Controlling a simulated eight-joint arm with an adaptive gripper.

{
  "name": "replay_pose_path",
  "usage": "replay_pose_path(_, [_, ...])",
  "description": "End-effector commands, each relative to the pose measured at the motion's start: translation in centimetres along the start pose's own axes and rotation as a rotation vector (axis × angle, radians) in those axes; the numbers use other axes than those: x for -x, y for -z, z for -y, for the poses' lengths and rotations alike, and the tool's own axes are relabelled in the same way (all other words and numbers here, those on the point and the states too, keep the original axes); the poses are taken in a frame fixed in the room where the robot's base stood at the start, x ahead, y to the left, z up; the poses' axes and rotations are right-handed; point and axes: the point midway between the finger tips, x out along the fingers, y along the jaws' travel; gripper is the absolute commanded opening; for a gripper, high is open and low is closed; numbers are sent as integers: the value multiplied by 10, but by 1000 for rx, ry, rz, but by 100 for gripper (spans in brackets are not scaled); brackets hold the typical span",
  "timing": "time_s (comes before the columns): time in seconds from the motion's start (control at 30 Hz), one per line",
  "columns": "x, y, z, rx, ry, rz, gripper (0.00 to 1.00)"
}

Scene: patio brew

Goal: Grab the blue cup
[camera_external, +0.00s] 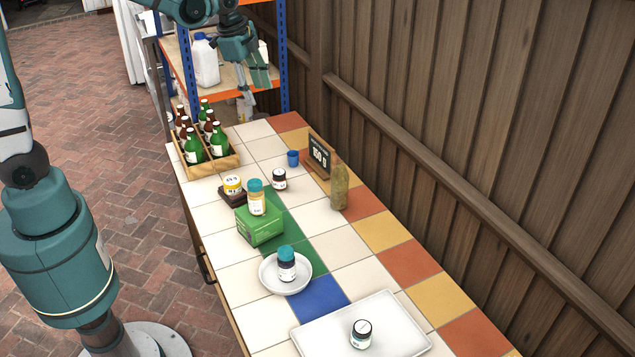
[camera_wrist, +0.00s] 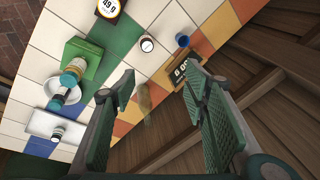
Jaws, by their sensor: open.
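The small blue cup (camera_external: 293,158) stands upright on the tiled counter, just left of a black display sign. It also shows in the wrist view (camera_wrist: 183,40), near the top, beyond my fingertips. My gripper (camera_external: 255,97) is above the far end of the counter, up and left of the cup in the external view. In the wrist view my gripper (camera_wrist: 160,76) has its two fingers spread wide with nothing held between them. The cup is apart from both fingers.
The black display (camera_external: 319,153) and a mottled bottle (camera_external: 340,187) stand close to the cup. A dark-lidded jar (camera_external: 279,179) is in front. A wooden bottle crate (camera_external: 226,160), green box (camera_external: 259,226), plate (camera_external: 267,277) and white tray (camera_external: 405,323) occupy the counter. A wooden fence (camera_external: 450,130) borders it.

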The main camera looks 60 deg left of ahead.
Motion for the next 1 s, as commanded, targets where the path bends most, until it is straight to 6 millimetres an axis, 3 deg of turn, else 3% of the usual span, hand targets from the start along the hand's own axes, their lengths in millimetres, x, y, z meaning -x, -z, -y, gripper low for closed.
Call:
replay_pose_path(0.4, [-81, 9, 42, -171, -64, 43, 45])
replay_pose_path(1.0, [-211, 8, 88, -417, -170, 78, 45])
